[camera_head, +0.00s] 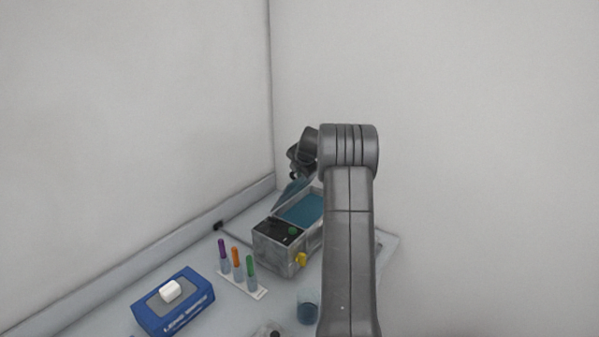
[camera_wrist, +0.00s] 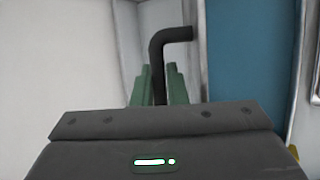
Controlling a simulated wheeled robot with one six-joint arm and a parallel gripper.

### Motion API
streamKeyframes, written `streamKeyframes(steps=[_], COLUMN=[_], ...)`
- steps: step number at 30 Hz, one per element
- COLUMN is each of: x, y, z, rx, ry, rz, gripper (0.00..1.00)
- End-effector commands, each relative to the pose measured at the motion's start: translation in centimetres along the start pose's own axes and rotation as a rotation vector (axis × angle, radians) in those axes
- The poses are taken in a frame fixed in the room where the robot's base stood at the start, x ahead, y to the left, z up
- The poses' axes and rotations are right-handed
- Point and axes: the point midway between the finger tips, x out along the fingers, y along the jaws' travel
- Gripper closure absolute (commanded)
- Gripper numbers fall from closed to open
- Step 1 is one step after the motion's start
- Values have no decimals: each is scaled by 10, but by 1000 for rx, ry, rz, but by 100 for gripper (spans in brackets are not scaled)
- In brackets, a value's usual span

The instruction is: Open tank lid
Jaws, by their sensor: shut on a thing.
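The tank (camera_head: 268,247) is a grey metal box with blue liquid inside, standing on the bench beyond the colored markers in the head view. Its lid (camera_head: 291,193) is a translucent bluish panel, raised and tilted up at the tank's left side, so the top is open. In the wrist view, my gripper (camera_wrist: 159,80) has its two green fingers shut on a black bent handle (camera_wrist: 174,34). The blue liquid (camera_wrist: 242,50) shows to the right of the handle. My arm hides the tank's right part in the head view.
Purple, orange and green-topped markers (camera_head: 236,258) stand in a white rack before the tank. A blue wipes box (camera_head: 174,303) sits front left, and a beaker of dark liquid (camera_head: 307,307) stands near my arm. Walls close in behind and left.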

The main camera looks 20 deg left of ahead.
Motion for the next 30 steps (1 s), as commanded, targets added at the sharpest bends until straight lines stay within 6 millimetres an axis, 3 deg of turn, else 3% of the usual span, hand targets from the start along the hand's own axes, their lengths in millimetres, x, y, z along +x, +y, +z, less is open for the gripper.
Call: streamKeyframes(steps=[18,19,20,30], x=[1,1,1,-1], y=[2,2,2,2], z=[-2,-2,-2,-1], rx=[-8,-8,-8,-7], ry=[3,3,3,1], rz=[-18,-18,-18,-17], gripper=[100,84,79,79])
